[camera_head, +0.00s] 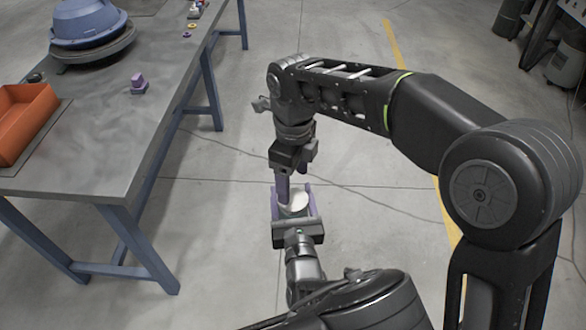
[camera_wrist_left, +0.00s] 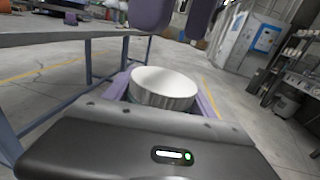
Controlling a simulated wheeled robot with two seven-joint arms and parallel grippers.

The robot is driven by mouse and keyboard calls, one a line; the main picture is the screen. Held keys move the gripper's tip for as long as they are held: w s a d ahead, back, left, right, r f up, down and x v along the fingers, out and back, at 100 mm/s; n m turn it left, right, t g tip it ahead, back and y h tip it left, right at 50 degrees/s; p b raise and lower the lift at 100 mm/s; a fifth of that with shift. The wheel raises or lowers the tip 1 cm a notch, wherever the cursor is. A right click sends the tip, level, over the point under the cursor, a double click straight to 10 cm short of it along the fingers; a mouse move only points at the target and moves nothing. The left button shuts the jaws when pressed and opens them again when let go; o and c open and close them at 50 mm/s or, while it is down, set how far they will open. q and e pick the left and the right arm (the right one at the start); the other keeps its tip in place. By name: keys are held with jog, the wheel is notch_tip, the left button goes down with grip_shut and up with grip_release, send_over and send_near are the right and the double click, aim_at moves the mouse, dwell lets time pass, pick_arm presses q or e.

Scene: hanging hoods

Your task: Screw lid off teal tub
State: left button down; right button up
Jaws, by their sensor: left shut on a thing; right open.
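The tub's ridged white lid (camera_wrist_left: 165,86) sits on top of the tub between my left gripper's purple fingers. In the head view the pale lid (camera_head: 294,209) shows beneath my right gripper. The tub's body is almost wholly hidden below the lid and by the gripper, so its teal colour is hard to make out. My left gripper (camera_head: 294,197) is shut on the tub and holds it upright off the table. My right gripper (camera_head: 293,180) is open and points down just above the lid. Its purple fingers (camera_wrist_left: 172,18) hang above the lid in the left wrist view, apart from it.
A grey table (camera_head: 120,125) stands at the left. It bears an orange bin (camera_head: 22,122), a blue domed hood (camera_head: 88,22) and a small purple object (camera_head: 138,84). The tub is held over open floor, right of the table's edge.

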aim_at(293, 198)
notch_tip(293, 198, down, 5)
jog(key=shift+f, duration=0.1)
jog(key=shift+c, duration=0.5)
